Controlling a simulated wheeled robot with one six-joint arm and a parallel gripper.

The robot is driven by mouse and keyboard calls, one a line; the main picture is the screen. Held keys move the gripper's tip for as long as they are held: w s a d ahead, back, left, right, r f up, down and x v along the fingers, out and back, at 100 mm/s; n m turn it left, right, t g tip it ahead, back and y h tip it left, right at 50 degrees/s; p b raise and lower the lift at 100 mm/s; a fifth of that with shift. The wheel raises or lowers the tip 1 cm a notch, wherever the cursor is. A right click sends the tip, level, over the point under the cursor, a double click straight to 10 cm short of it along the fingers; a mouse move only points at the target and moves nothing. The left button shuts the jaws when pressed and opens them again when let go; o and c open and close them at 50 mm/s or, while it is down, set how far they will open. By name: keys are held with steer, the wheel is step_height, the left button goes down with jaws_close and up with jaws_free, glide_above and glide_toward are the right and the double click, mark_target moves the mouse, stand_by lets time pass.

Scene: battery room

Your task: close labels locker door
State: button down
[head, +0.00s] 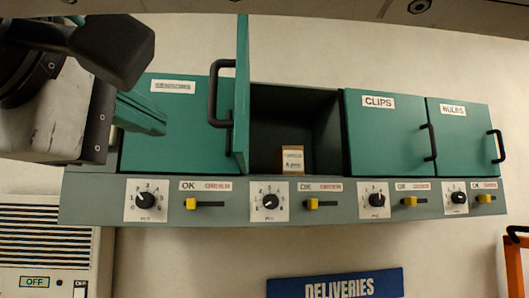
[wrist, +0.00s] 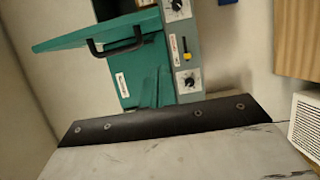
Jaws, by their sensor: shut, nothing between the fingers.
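The locker row has one open door (head: 242,90), swung out toward me at the left side of its compartment. Its black handle (head: 220,95) is on the outer face, facing left. Its label is not visible, so I cannot read which locker it is. The open door also shows in the wrist view (wrist: 85,35), with its handle (wrist: 115,46). My gripper (head: 160,125) has shut, empty teal fingers, in front of the leftmost closed door and left of the open door, apart from its handle. The fingers also show in the wrist view (wrist: 155,80).
A small box (head: 290,159) sits inside the open compartment (head: 300,115). The leftmost door (head: 185,110), CLIPS door (head: 385,135) and BULBS door (head: 460,140) are closed. Dials and yellow sliders line the panel (head: 240,200) below. A blue DELIVERIES sign (head: 335,285) is beneath.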

steer(key=w+d, duration=0.4)
steer(key=w, duration=0.5)
steer(key=shift+w+d+r, duration=0.15)
steer(key=shift+d+r, duration=0.15)
steer(key=shift+d, duration=0.05)
